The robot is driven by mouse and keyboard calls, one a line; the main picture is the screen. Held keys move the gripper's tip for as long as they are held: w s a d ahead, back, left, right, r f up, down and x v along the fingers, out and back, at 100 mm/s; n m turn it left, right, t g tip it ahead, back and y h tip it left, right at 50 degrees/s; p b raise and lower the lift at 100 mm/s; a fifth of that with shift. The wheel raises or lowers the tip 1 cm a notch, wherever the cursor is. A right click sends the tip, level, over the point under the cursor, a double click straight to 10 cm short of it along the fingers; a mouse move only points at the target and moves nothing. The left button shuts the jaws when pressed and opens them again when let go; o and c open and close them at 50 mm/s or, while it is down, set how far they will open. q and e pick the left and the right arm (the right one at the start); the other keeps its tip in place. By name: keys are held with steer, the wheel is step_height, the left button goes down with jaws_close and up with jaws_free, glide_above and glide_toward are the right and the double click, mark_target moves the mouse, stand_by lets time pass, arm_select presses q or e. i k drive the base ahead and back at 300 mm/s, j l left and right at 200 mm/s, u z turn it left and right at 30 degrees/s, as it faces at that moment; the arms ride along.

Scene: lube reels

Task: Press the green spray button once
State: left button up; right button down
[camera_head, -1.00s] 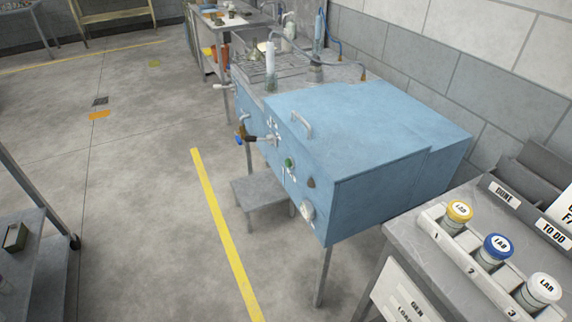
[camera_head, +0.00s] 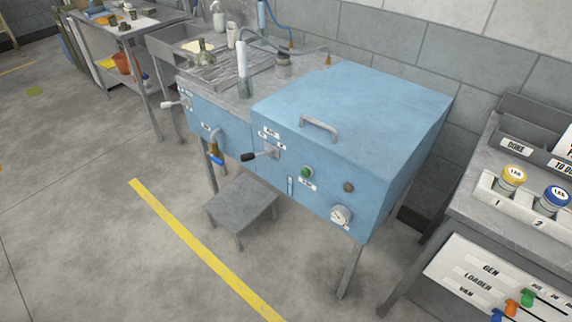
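The green button (camera_head: 307,172) is on the front panel of the blue cabinet (camera_head: 345,105), a washing unit on legs. A small label (camera_head: 308,185) sits just below it, too small to read surely. Left of the button is a lever with a black grip (camera_head: 250,156). Right of it are a dark round knob (camera_head: 348,187) and a round gauge (camera_head: 341,215). Nothing touches the button. Neither of my grippers is in view.
A grey step stool (camera_head: 242,207) stands on the floor below the cabinet's front. A yellow floor line (camera_head: 195,245) runs in front, with clear floor left of it. A right-hand bench holds a rack (camera_head: 488,188) with yellow-lidded and blue-lidded jars.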

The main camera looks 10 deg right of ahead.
mark_target(305, 173)
steer(key=j+z, duration=0.45)
steer(key=j, duration=0.9)
steer(key=i, duration=0.05)
